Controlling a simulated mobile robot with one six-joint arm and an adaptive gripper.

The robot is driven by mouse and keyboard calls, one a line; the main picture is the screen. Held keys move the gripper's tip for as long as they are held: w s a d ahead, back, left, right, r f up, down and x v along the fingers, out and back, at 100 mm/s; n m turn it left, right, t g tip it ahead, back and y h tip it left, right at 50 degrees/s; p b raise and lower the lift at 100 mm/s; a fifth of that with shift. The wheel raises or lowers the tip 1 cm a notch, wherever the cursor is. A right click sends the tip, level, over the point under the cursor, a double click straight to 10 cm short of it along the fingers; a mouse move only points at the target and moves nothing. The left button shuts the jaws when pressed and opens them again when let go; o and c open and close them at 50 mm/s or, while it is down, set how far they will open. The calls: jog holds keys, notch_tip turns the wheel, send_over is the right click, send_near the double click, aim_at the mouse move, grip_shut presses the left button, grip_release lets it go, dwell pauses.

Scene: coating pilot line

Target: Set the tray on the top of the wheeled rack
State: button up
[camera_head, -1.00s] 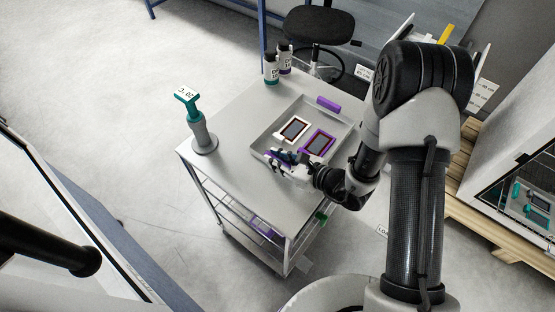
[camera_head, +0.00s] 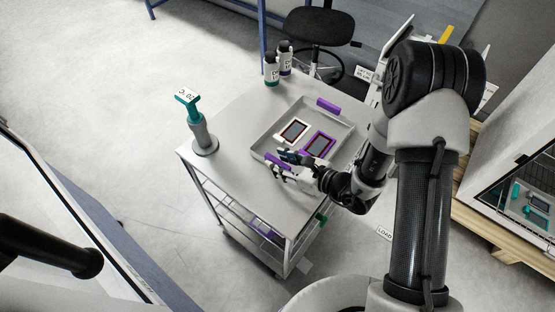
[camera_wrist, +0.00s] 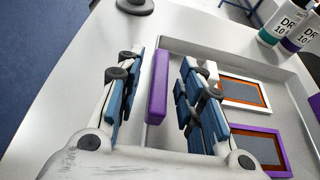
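The grey tray (camera_head: 345,139) rests flat on the top of the wheeled rack (camera_head: 232,113). It holds a white-framed panel (camera_head: 294,130) and a purple-framed panel (camera_head: 319,145). One purple handle (camera_head: 328,105) is on its far side and another (camera_head: 277,160) on its near side. My gripper (camera_head: 287,165) is at the near handle. In the wrist view my gripper (camera_wrist: 158,95) is open, with its blue-padded fingers on either side of the near handle (camera_wrist: 158,86) and gaps showing between them and it. Part of the tray's near edge is hidden by my gripper.
A grey stand with a teal head (camera_head: 202,135) is on the rack's left side. Two bottles (camera_head: 271,70) (camera_head: 285,60) stand at the back corner. A black stool (camera_head: 320,27) is behind the rack. A cabinet on a pallet (camera_head: 512,205) is at the right.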

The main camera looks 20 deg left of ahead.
jog(key=p+v, duration=0.1)
jog(key=v, duration=0.9)
jog(key=shift+s+d+p, duration=0.15)
jog(key=shift+d+p, duration=0.05)
jog(key=shift+p, duration=0.2)
jog(key=s+a+r+n+g+h, duration=0.1)
jog(key=s+r+n+g, duration=0.2)
jog(key=s+r+n, duration=0.4)
jog(key=s+r+n+g, duration=0.3)
jog(key=r+n, duration=0.3)
jog(key=r, duration=0.2)
jog(key=s+d+r+n+t+h, duration=0.2)
jog(key=d+r+n+h, duration=0.2)
jog(key=d, duration=0.4)
jog(key=s+d+r+n+t+h, duration=0.3)
jog(key=d+r+n+h, duration=0.2)
jog(key=d, duration=0.4)
jog(key=shift+s+r+n+t+h, duration=0.25)
jog(key=shift+r+h, duration=0.45)
jog(key=shift+h, duration=0.5)
jog(key=shift+d, duration=0.3)
